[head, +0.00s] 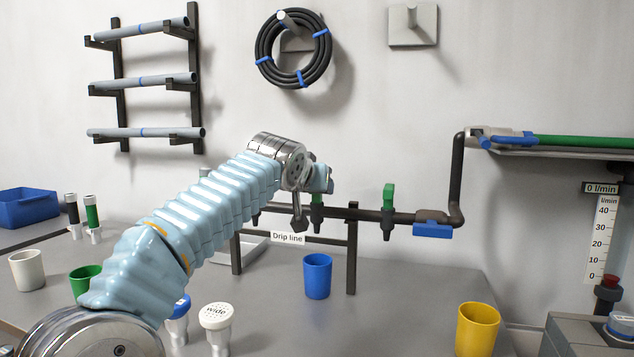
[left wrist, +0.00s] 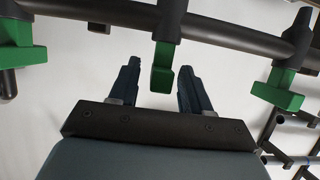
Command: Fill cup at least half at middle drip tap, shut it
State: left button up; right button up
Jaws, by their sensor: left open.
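The drip line pipe (head: 360,212) runs along the back of the bench with green-handled taps. The middle tap (head: 317,208) is partly hidden by my arm; the right tap (head: 388,208) is in clear view. A blue cup (head: 318,276) stands upright on the bench below the middle tap; its contents cannot be seen. My left gripper (head: 299,214) is at the middle tap, mostly hidden by its own arm. In the left wrist view its open fingers (left wrist: 159,84) lie on either side of the middle green handle (left wrist: 162,72), with gaps visible. My right gripper is not in view.
A yellow cup (head: 478,330) stands front right, a white cup (head: 27,270) and green cup (head: 84,281) left. A "wide" capped fitting (head: 216,325) stands near my arm. A blue-handled valve (head: 432,230) sits on the pipe. The flow gauge (head: 602,230) reads 0 l/min.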

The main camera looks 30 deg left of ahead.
pick_arm(q)
jog(key=shift+w+a+f, duration=0.15)
jog(key=shift+w+f, duration=0.15)
jog(key=shift+w, duration=0.35)
grip_shut()
